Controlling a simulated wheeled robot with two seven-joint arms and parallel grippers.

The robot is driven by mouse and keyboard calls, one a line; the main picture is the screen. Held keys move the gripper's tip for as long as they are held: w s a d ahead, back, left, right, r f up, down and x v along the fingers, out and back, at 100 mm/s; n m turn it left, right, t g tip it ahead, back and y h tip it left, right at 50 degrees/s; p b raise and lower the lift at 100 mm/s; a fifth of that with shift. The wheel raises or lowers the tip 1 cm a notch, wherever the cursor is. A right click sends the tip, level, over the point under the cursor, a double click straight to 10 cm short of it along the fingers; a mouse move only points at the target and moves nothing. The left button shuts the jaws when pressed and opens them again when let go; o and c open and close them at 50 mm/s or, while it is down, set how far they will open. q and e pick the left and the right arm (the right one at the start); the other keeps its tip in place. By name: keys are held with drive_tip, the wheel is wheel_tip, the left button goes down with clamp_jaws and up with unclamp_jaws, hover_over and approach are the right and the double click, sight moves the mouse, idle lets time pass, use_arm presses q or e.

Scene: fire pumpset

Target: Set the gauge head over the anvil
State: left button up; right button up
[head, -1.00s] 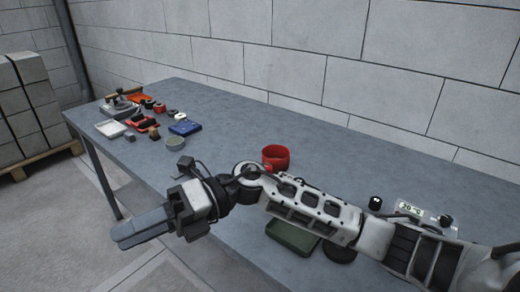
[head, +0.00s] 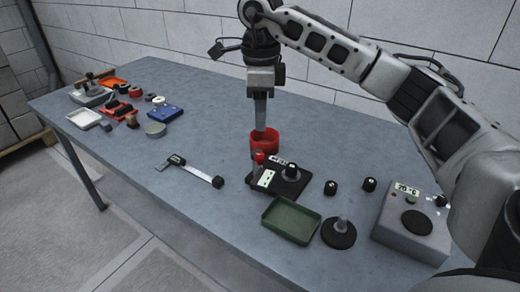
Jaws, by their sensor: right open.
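My right gripper (head: 259,125) points down at the red cup (head: 264,144), its fingers seen edge-on with the tips at or just behind the cup's rim. They look empty. Just in front of the cup is a dark flat fixture (head: 288,189) with a red-topped knob (head: 259,157), a pale label plate and a black round part (head: 291,172) on it. It may be the gauge with its head and anvil, but I cannot tell which part is which. The gripper is above and behind this fixture, apart from it. My left gripper is not in view.
A green tray (head: 291,220), a black round base with a short post (head: 338,232) and a grey display box (head: 412,222) stand at the right front. A caliper-like tool (head: 190,170) lies mid-table. Small parts and trays crowd the far left. Bare table lies between.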

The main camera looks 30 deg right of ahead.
sight(261, 155)
wheel_tip(261, 155, down, 10)
drive_tip(key=shift+p, duration=0.35)
clamp_jaws()
